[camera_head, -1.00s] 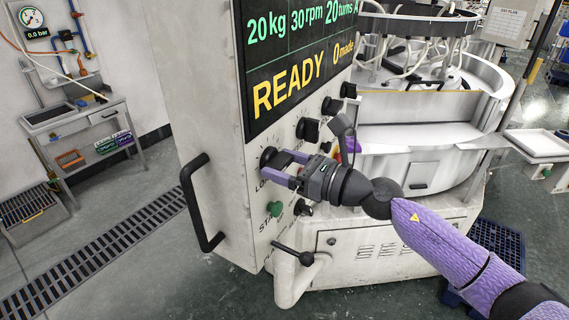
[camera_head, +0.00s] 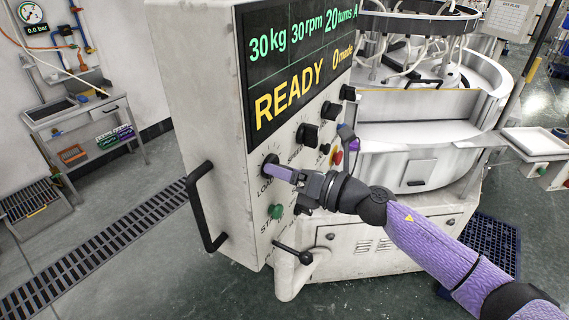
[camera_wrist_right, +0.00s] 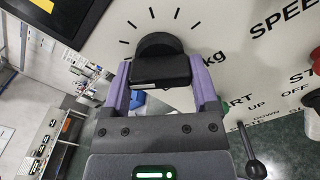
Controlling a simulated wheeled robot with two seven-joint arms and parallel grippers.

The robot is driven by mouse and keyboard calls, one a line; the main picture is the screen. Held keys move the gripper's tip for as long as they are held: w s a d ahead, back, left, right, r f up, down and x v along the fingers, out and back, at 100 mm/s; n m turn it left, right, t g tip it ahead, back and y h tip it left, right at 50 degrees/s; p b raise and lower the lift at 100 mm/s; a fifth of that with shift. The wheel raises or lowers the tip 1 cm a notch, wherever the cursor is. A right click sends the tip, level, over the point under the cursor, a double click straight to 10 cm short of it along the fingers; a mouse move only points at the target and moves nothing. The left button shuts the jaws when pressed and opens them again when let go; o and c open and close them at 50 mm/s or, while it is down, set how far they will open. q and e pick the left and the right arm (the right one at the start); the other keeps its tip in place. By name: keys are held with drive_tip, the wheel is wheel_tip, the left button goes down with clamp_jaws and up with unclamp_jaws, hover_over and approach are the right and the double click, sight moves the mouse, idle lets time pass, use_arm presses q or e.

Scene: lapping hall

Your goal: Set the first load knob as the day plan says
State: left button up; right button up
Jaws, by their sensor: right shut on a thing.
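The black load knob (camera_head: 269,163) sits low at the left of the machine's control panel. It also shows in the wrist view (camera_wrist_right: 161,68), between the two purple fingers. My right gripper (camera_head: 275,170) is shut on it, one finger on each side. The display (camera_head: 297,70) reads 30 kg, 30 rpm, 20 turns A, READY and 0 made. The day plan sheet (camera_head: 516,18) hangs at the upper right, its text too small to read. My left gripper is not in view.
More black knobs (camera_head: 307,134) run up the panel to the right. A green start button (camera_head: 275,211) is just below my gripper. A black handle (camera_head: 203,207) sticks out at the panel's left, and a black-knobbed lever (camera_head: 305,257) is below. A red button (camera_head: 337,157) is near my wrist.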

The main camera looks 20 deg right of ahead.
drive_tip(key=shift+m+p, duration=1)
drive_tip(key=shift+m, duration=1.1)
drive_tip(key=o, duration=1.1)
drive_tip(key=b+v, duration=0.4)
drive_tip(key=v, duration=0.6)
